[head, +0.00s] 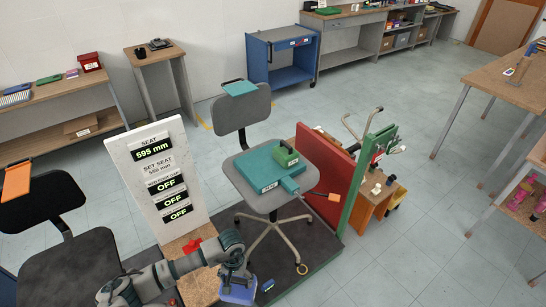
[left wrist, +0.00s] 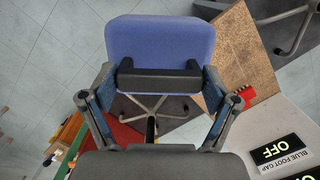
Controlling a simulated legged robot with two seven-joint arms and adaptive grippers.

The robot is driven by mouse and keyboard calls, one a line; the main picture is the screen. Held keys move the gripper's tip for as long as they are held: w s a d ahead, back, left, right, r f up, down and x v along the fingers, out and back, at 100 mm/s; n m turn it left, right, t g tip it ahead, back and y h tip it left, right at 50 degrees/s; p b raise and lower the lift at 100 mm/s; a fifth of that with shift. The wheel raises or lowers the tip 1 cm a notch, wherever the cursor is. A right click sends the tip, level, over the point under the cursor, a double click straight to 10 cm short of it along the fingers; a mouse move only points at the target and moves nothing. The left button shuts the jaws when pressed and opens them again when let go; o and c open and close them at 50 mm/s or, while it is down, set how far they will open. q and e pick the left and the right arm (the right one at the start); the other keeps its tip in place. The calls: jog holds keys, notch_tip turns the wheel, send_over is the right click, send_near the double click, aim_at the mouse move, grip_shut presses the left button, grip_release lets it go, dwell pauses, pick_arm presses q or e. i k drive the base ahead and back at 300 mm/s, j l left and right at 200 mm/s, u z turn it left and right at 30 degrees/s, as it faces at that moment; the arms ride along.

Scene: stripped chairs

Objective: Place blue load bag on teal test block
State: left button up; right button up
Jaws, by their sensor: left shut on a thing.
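The blue load bag (head: 238,292) hangs from my left gripper (head: 236,274) at the lower middle of the head view. The left wrist view shows the bag (left wrist: 162,38) with its black handle (left wrist: 158,80) between the two fingers, which are shut on it. The teal test block (head: 252,176) lies on the grey seat of the middle chair, up and right of the bag and apart from it. A green bag with a handle (head: 287,155) stands on the block's far right part. My right gripper is not in view.
A white sign board (head: 157,176) stands left of the middle chair, beside my left arm. A red panel (head: 325,173) and a green post (head: 357,180) stand on the right. Another dark chair (head: 45,205) is at the left. Open floor (head: 430,220) lies right.

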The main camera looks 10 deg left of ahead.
aim_at(261, 172)
jog(key=i+l+u, duration=0.1)
jog(key=i+l, duration=0.3)
jog(key=l, duration=0.25)
jog(key=i+l+u, duration=0.25)
jog(key=l, duration=0.4)
jog(key=i+l+u, duration=0.1)
jog(key=i+l, duration=0.35)
jog(key=l, duration=0.3)
jog(key=i+l+u, duration=0.15)
jog(key=l, duration=0.25)
jog(key=i+l+u, duration=0.1)
jog(key=l, duration=0.25)
